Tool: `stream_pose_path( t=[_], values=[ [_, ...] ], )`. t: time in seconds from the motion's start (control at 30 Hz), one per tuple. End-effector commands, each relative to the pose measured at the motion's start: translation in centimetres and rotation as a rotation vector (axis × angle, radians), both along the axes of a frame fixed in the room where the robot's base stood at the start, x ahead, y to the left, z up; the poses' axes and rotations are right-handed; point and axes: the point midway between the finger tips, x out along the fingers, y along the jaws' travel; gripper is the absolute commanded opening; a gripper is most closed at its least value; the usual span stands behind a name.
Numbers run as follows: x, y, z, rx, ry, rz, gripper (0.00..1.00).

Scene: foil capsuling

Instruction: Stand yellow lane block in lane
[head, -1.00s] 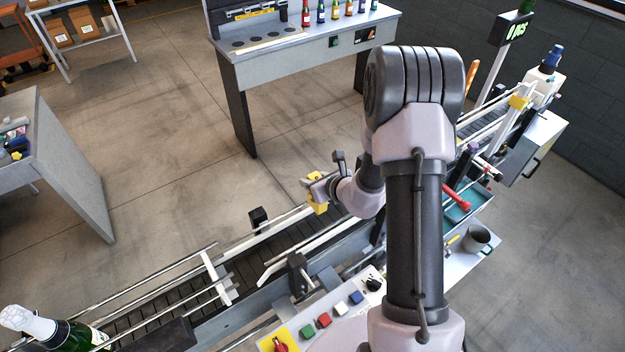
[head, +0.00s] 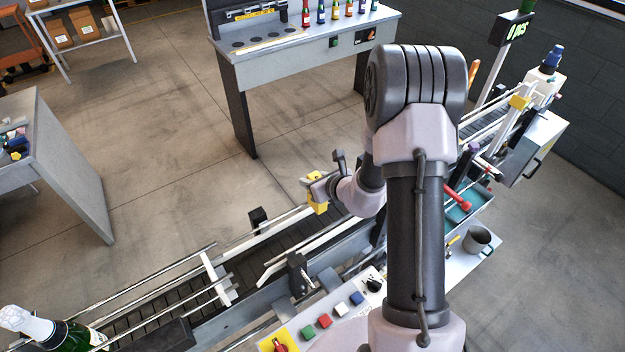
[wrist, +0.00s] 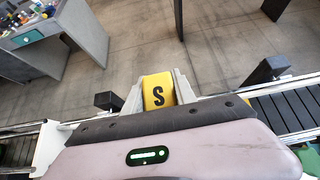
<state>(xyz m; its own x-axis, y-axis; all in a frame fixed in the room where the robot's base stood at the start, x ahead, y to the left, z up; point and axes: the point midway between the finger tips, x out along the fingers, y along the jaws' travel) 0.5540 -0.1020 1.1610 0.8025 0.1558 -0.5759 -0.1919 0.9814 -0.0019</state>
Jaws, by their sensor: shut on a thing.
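The yellow lane block (head: 319,206) is held in my gripper (head: 318,193) above the conveyor lane, near its far guide rail. The conveyor lane (head: 285,236) has dark slats between rails and runs from lower left to upper right. My arm covers part of the lane. Whether the block's lower end touches the lane cannot be told.
A green bottle with white foil (head: 75,335) lies or stands at the lower-left end of the conveyor. A control panel with coloured buttons (head: 325,320) is in front. A tray with a red-handled tool (head: 458,200) is at right. Black sensor boxes (head: 258,217) flank the lane.

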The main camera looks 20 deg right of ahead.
Motion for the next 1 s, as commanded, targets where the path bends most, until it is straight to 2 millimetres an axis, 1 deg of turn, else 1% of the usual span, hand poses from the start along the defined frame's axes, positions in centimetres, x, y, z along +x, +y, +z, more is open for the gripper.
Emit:
stream_pose_path(
  t=[0.37,1.0],
  values=[
    [0.0,0.0,-0.2,0.000,0.000,0.000,0.00],
    [0.0,0.0,-1.8,0.000,0.000,0.000,0.00]
  ],
)
